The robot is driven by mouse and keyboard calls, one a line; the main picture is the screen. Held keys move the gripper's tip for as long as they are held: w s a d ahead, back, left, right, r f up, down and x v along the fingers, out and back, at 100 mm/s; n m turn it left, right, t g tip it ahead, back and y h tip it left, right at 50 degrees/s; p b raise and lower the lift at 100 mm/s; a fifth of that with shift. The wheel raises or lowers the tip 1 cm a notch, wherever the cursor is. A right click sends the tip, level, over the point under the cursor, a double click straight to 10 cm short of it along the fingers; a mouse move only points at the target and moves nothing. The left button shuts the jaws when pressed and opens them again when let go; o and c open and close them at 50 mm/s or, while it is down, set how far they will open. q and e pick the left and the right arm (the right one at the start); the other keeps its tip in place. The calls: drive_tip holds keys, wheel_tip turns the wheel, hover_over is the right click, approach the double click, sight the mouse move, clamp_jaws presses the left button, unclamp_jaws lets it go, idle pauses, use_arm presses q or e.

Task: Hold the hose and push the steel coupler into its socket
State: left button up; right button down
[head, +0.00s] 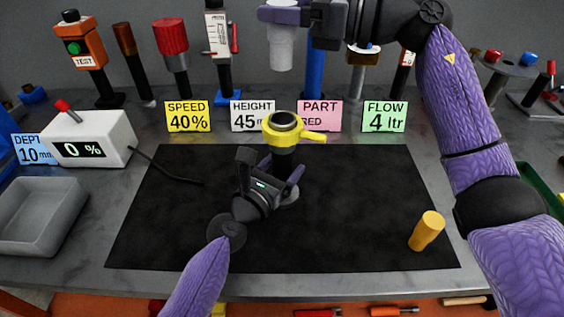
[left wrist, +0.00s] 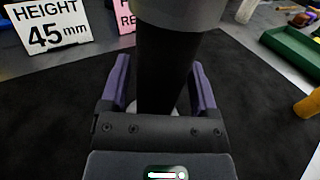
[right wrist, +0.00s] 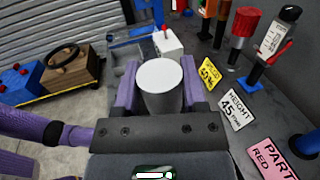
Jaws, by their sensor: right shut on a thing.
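My right gripper (head: 283,18) is shut on a pale grey cylinder (head: 282,48), apparently the steel coupler, high above the back of the mat. The cylinder also shows between the fingers in the right wrist view (right wrist: 160,84). A black upright tube (head: 284,160), apparently the hose, stands on the mat on a light base. A yellow collar with a side lever (head: 300,131) rings its top around a dark opening, apparently the socket. My left gripper (head: 280,182) is open low around the tube. In the left wrist view the tube (left wrist: 166,75) stands between its fingers with gaps.
A white box reading 0 % (head: 92,138) and a grey tray (head: 40,215) are at left. Several signs, including HEIGHT (head: 252,116), and stands line the back. The mat's front is mostly clear.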

use_arm(q)
clamp_jaws()
use_arm(e)
wheel_tip(320, 180, down, 2)
drive_tip(key=m+t+h, duration=0.3)
drive_tip(key=m+t, duration=0.1)
drive_tip(key=t, duration=0.1)
drive_tip(key=m+t+h, duration=0.4)
drive_tip(key=t, duration=0.1)
drive_tip(key=shift+a+f+h, duration=0.15)
drive_tip(key=shift+f+h, duration=0.05)
drive_tip(key=shift+h, duration=0.1)
drive_tip(key=shift+m+t+h, duration=0.3)
drive_tip(key=shift+m+t, duration=0.1)
wheel_tip(320, 180, down, 10)
drive_tip(key=shift+r, duration=0.1)
